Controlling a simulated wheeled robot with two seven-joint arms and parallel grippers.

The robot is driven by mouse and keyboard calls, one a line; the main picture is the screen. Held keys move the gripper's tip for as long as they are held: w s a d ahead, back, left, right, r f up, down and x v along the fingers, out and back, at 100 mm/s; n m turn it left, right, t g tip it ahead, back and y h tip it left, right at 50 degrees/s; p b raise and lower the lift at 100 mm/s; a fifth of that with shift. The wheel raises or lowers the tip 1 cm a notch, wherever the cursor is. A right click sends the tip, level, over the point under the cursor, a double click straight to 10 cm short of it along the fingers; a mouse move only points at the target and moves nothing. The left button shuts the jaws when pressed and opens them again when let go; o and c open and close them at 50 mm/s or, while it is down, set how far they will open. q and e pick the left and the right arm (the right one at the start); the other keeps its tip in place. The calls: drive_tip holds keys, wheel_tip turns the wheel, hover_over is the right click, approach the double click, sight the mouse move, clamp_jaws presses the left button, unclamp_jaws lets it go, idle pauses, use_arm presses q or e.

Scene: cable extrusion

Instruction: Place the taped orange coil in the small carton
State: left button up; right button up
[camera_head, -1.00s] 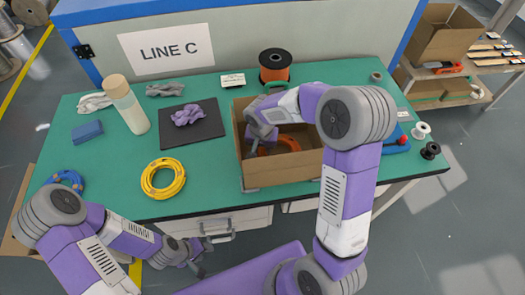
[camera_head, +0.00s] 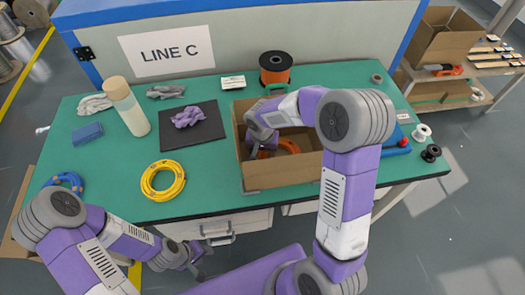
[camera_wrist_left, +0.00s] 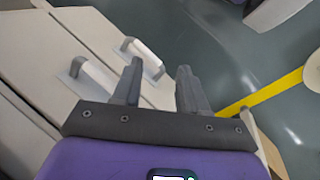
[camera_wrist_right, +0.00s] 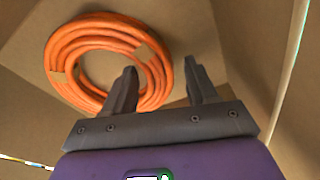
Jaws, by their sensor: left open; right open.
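The orange coil (camera_wrist_right: 80,38) lies inside the carton (camera_head: 300,176), with bits of tan tape around it in the right wrist view. In the head view the coil (camera_head: 289,146) shows only in part behind my right arm. My right gripper (camera_wrist_right: 163,75) is open and reaches down into the carton, its fingers over the near part of the coil and empty. My left gripper (camera_wrist_left: 160,72) is open and empty. It hangs in front of the table near the drawer handles, also visible in the head view (camera_head: 201,262).
A yellow coil (camera_head: 148,187), a dark mat (camera_head: 208,130) with a purple cloth, a bottle (camera_head: 130,110) and a blue block (camera_head: 87,133) are on the green table. An orange spool (camera_head: 276,70) stands behind the carton. A blue coil (camera_head: 72,180) is at the left edge.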

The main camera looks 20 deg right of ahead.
wheel_tip(320, 180, up, 12)
drive_tip(key=s+p, duration=0.1)
drive_tip(key=p, duration=0.2)
drive_tip(key=shift+a, duration=0.35)
drive_tip(key=shift+s, duration=0.1)
